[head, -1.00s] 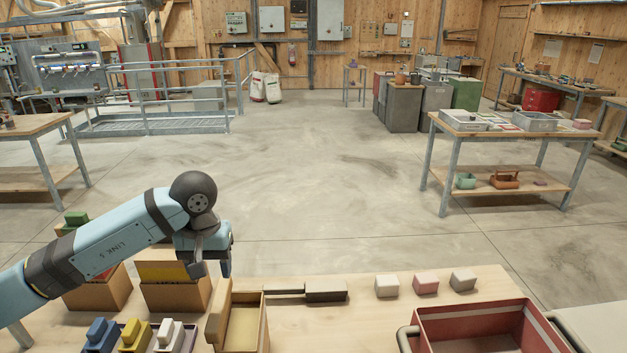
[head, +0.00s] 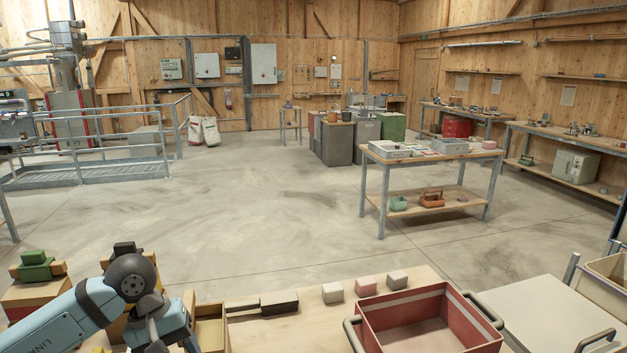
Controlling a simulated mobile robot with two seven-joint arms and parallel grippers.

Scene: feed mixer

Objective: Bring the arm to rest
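My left gripper (head: 172,338) hangs at the end of the blue-grey arm at the lower left in the head view. Its fingers point down and look apart, with nothing seen between them; the tips are near the bottom picture edge. My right arm and gripper are not in view.
A red crate (head: 445,305) with grey handles stands on the bench. The floor beyond is open.

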